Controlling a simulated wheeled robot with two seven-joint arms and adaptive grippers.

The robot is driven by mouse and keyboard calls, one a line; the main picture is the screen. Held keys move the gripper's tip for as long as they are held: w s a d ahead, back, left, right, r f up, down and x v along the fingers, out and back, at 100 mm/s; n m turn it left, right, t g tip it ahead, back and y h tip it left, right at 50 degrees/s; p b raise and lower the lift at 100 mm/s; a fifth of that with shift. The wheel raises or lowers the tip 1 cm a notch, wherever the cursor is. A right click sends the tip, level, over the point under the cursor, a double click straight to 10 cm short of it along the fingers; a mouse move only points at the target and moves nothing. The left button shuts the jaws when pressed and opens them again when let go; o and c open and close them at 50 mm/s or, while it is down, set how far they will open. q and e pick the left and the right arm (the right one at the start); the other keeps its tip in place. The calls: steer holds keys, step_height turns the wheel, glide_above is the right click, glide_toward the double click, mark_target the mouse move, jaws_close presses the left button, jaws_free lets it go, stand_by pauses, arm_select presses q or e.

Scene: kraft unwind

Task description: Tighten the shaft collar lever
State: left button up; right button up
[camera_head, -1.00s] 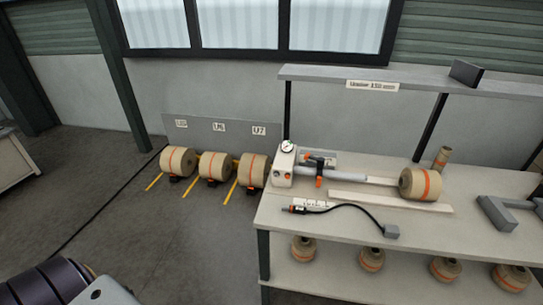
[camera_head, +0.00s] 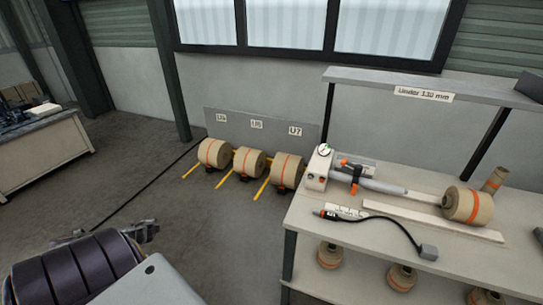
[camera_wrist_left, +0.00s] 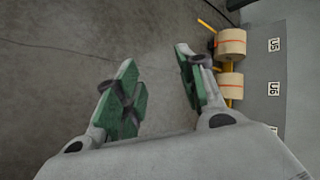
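The shaft collar (camera_head: 356,176) is a dark clamp with orange ends around the grey shaft (camera_head: 382,186) on the bench. An orange piece (camera_head: 354,189) hangs at its lower side; which part is the lever is too small to tell. The shaft runs right from a white unit (camera_head: 317,168) with a round gauge. My left gripper shows in the left wrist view (camera_wrist_left: 156,60), with its two green-padded fingers apart and nothing between them. It is over the floor, well left of the bench and away from the collar. My right gripper is out of view.
The bench (camera_head: 320,250) holds a kraft roll (camera_head: 468,205), a pale bar (camera_head: 430,221) and a cabled tool (camera_head: 330,215). A shelf (camera_head: 440,85) overhangs it. Several rolls (camera_head: 249,162) stand at the wall. Open floor (camera_head: 200,230) lies between.

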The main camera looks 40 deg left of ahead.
arm_select(q)
steer(key=w+d+r+m+t, duration=0.1)
steer(key=w+d+m+t, duration=0.15)
steer(key=w+d, duration=0.35)
steer(key=w+d+r+m+t, duration=0.1)
steer(key=w+d+r+m, duration=0.15)
steer(key=w, duration=0.65)
steer(key=w+d+r+m+t+h, duration=0.2)
steer(key=w+d+r+m+t, duration=0.2)
steer(key=w+d+r, duration=0.5)
steer(key=w+d+r+m+t+h, duration=0.1)
steer(key=w+d+r+m+t, duration=0.35)
steer(key=w+d, duration=0.8)
steer(key=w+d+r+m+t+h, duration=0.2)
steer(key=d+r+m+t+h, duration=0.4)
steer(key=d+r, duration=1.4)
steer(key=d+f+n+g+y, duration=0.2)
steer(key=d+n, duration=0.4)
steer(key=d, duration=0.6)
steer(key=d+f+n+g+y, duration=0.2)
steer(key=d+n, duration=0.5)
steer(key=d, duration=0.5)
steer(key=shift+s+d+f+y, duration=0.3)
steer(key=shift+s+f+y, duration=0.15)
steer(key=shift+f+y, duration=0.35)
steer(key=shift+r+n, duration=0.15)
steer(key=shift+n, duration=0.1)
steer(key=shift+d, duration=0.1)
